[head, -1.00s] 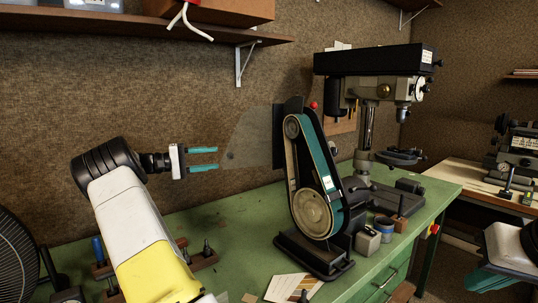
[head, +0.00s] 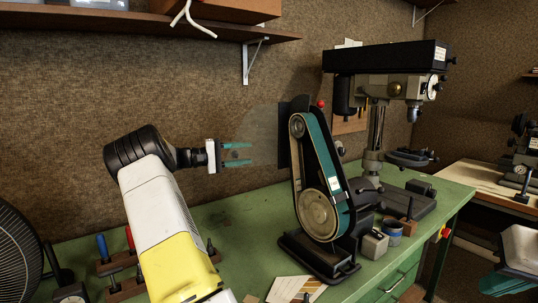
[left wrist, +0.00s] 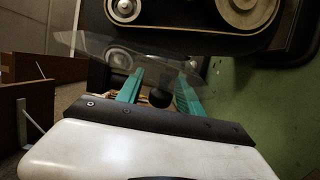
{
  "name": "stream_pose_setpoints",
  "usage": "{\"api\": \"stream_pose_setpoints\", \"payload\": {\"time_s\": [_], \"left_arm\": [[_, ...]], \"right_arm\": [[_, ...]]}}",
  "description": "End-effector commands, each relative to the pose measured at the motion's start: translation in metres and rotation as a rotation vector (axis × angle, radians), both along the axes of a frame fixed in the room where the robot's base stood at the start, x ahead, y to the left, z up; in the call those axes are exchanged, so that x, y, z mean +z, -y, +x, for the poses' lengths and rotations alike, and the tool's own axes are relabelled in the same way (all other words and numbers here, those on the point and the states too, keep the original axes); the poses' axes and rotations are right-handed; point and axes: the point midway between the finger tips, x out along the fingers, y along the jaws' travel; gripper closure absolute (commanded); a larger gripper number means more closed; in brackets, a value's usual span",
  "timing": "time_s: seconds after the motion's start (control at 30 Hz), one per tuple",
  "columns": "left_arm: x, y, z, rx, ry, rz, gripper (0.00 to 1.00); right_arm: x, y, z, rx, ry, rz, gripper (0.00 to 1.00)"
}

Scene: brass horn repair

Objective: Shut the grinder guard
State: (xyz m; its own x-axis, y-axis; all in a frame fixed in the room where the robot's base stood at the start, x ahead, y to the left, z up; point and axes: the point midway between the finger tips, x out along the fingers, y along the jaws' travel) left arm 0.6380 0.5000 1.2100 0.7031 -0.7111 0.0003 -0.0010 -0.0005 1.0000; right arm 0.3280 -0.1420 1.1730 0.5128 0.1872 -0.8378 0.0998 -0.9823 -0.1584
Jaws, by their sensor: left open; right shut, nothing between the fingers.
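The grinder guard (head: 262,128) is a see-through panel standing out to the left of the belt grinder (head: 322,190), swung away from its belt. It also shows in the left wrist view (left wrist: 185,72) as a clear sheet near my fingers. A small dark knob (left wrist: 158,97) shows between my left fingers. My left gripper (head: 250,154) is open, its teal fingers reaching over the lower left part of the guard. The knob appears between the fingers, not gripped. My right gripper (head: 498,286) is shut and empty at the bottom right edge, partly cut off.
A drill press (head: 385,95) stands right of the grinder on the green bench (head: 240,218). A small metal pot (head: 391,229) and blocks sit by the grinder base. A tool rack (head: 122,262) and a fan (head: 18,255) are at left. A shelf (head: 150,24) hangs above.

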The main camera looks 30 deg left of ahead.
Motion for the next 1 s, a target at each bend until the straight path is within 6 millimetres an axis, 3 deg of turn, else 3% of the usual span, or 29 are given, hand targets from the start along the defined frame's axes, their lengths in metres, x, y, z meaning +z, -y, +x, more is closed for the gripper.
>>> {"api": "stream_pose_setpoints", "payload": {"time_s": [0.2, 0.43, 1.0], "left_arm": [[0.0, 0.0004, 0.0003, 0.0, 0.0, 0.0, 0.56], [0.0, 0.0003, 0.0001, -0.001, 0.0, 0.0, 1.0], [0.0001, 0.0, 0.0, 0.0, 0.0, 0.0, 1.0]], "right_arm": [[0.0, 0.0, 0.0, 0.0, 0.0, 0.0, 1.0], [0.0, 0.0, 0.0, 0.0, 0.0, 0.0, 1.0], [0.0, 0.0, 0.0, 0.0, 0.0, 0.0, 1.0]]}}
